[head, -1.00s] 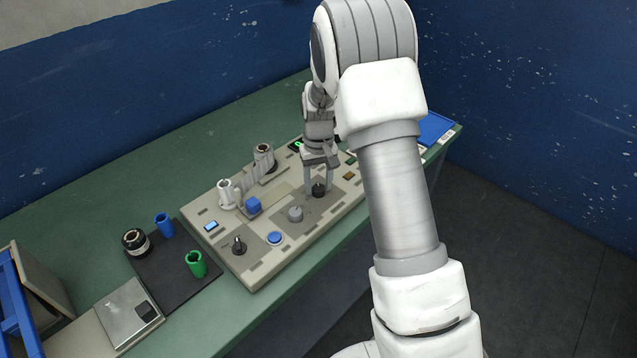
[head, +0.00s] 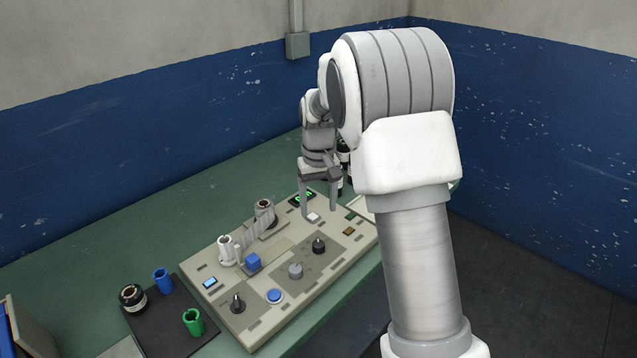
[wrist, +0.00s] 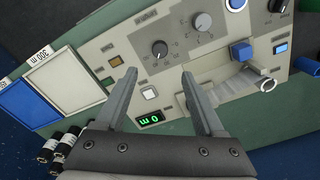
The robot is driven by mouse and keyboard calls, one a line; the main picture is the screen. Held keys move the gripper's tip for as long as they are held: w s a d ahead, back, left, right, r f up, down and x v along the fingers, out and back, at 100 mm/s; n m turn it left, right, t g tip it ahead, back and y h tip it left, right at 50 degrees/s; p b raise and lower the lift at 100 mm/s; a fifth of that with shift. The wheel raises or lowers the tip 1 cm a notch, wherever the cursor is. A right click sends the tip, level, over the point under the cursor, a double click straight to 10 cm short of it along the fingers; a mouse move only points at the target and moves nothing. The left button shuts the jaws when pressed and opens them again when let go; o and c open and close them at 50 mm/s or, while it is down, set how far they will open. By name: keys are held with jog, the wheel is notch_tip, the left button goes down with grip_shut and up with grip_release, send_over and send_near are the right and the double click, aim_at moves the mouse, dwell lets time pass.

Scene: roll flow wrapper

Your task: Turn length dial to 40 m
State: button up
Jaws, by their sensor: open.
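The control panel (head: 221,319) lies on the green bench. A black dial (head: 319,244) with a ring of marks sits near its right end; it also shows in the wrist view (wrist: 160,49). A grey dial (head: 296,270) is beside it, also in the wrist view (wrist: 203,21). The green display (head: 301,199) seems to read "0 m", upside down in the wrist view (wrist: 150,118). My gripper (head: 320,213) is open and empty above the panel, apart from the black dial. Its fingertips (wrist: 158,74) point toward that dial.
A white button (head: 313,217) sits behind the black dial. A blue button (head: 274,296) and another black knob (head: 237,304) are at the front left.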

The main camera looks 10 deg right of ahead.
jog(key=shift+r, duration=2.75)
